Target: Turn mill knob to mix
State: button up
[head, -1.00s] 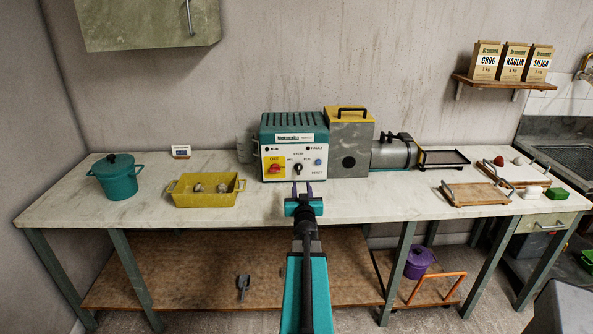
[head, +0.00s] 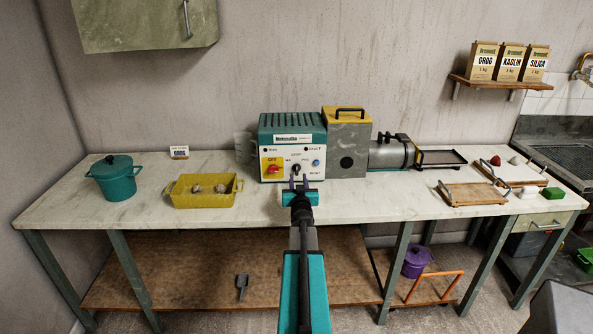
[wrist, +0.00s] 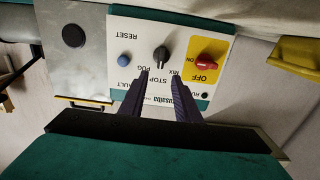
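The mill (head: 293,135) is a teal box with a white control panel on the worktop. Its black knob (head: 296,168) sits among the STOP, MIX and PUG labels and shows larger, upside down, in the wrist view (wrist: 161,55). I cannot clearly tell which label its pointer faces. My gripper (head: 299,182) is in front of the panel, its two purple fingers apart and empty. In the wrist view the fingertips (wrist: 159,75) lie either side of the line to the knob, just short of it. A red switch (wrist: 205,64) on a yellow OFF/ON plate is beside the knob.
A blue RESET button (wrist: 125,59) is on the knob's other side. A yellow tub (head: 205,204) with lumps and a teal pot (head: 115,180) stand to the left. Wooden boards (head: 475,194) lie to the right. The worktop (head: 350,209) in front of the mill is clear.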

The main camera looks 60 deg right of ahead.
aim_at(297, 167)
jog(key=shift+p+x, duration=0.85)
jog(key=shift+x, duration=3)
grip_shut()
